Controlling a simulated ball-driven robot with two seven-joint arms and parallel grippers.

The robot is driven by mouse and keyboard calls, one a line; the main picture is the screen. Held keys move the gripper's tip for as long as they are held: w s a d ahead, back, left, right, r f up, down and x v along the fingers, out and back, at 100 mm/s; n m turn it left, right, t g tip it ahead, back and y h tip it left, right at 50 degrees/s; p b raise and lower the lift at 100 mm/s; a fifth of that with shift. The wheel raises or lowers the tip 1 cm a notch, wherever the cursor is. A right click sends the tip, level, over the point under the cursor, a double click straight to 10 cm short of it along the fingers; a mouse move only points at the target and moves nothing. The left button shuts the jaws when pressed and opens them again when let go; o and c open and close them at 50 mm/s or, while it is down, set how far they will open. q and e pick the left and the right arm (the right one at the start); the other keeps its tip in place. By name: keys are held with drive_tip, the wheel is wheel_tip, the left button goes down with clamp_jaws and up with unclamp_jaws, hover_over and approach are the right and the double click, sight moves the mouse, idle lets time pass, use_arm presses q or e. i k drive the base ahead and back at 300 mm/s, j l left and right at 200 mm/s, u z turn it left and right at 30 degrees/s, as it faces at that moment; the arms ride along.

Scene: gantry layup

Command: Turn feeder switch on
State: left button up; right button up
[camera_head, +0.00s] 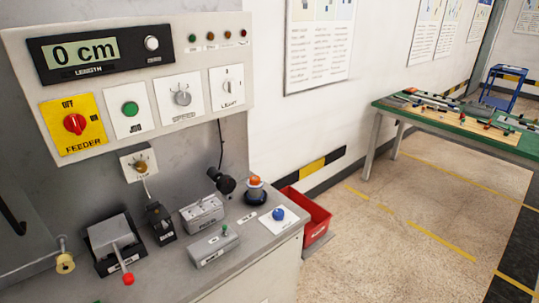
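The feeder switch (74,124) is a red rotary knob on a yellow plate marked OFF at the top and FEEDER at the bottom. It sits at the lower left of the pale control panel (215,55), under the length display (85,50), which reads 0 cm. A small dark mark is to the right of the knob. The knob's exact direction is too small to tell. Neither of my grippers is in view, and nothing covers the switch.
A green JOG button (130,109), a speed knob (182,97) and a light switch (228,86) are right of it. Below, a grey bench holds a red-tipped lever (127,278), small boxes and a blue knob (278,213). A red bin (308,215) stands beside it.

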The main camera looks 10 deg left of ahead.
sight(74, 123)
drive_tip(key=u, duration=1.45)
